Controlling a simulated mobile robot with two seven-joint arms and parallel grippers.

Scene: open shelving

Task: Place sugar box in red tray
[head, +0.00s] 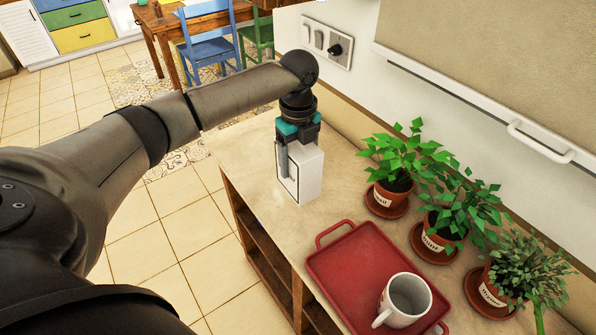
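A white box (310,178), seemingly the sugar box, stands upright on the shelf unit's top, behind and left of the red tray (345,275). My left gripper (288,160) points down over the box from above. One finger lies along the box's left side, apparently close against it. The other finger is hidden, so I cannot tell whether the grip is closed. The red tray lies flat and holds a white mug (404,299) at its right front part. The tray's left and rear part is bare. My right gripper is not in view.
Potted herbs stand along the wall side: one at the back (392,190), one in the middle (443,222), one at the front right (495,288). The wooden shelf unit (262,240) has its open edge at left. Countertop between box and tray is clear.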

